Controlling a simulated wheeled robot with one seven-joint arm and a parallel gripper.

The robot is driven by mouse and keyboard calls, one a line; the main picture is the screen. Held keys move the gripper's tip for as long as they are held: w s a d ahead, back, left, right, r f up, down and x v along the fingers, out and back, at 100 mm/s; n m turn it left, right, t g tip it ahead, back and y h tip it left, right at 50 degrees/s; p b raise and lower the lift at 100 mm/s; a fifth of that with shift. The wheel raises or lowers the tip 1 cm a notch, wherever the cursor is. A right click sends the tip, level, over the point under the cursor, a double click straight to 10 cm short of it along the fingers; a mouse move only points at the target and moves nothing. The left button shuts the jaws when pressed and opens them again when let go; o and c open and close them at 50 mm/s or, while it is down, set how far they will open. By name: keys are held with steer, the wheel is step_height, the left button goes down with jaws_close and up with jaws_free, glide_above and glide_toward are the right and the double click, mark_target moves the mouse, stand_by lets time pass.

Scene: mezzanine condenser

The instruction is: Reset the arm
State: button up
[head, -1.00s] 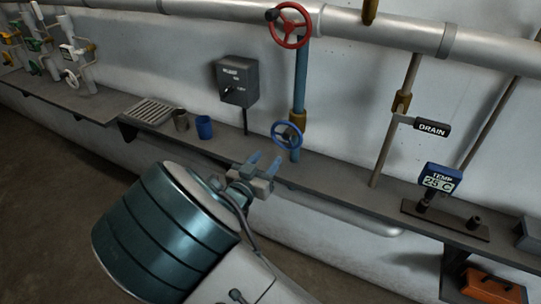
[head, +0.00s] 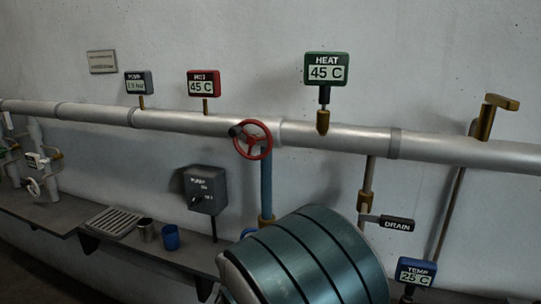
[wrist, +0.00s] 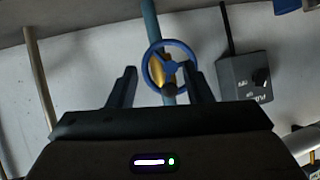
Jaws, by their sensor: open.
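My gripper (wrist: 160,88) is open and empty in the wrist view, its two dark fingers apart. A blue handwheel (wrist: 151,68) on a blue pipe shows beyond and between the fingers; I cannot tell the exact gap. In the head view my arm's teal-banded link fills the lower middle and hides the gripper and nearly all of the blue wheel. A red handwheel (head: 267,140) sits higher on the same blue pipe (head: 266,185).
A DRAIN lever (head: 396,223) and TEMP display (head: 415,273) are at right. A HEAT gauge (head: 326,69) stands above the main pipe (head: 340,135).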

steer(key=s+d+r+n+g, duration=0.1)
steer(key=s+d+r+g, duration=0.3)
steer(key=s+d, duration=0.6)
steer(key=s+d+r+n+g, duration=0.1)
steer(key=s+d+r+g, duration=0.3)
steer(key=s+d, duration=0.6)
steer(key=s, duration=0.5)
steer(key=shift+n+g+y, duration=0.3)
steer(key=shift+n+y, duration=0.1)
steer(key=shift+r, duration=0.1)
stand_by(5.0)
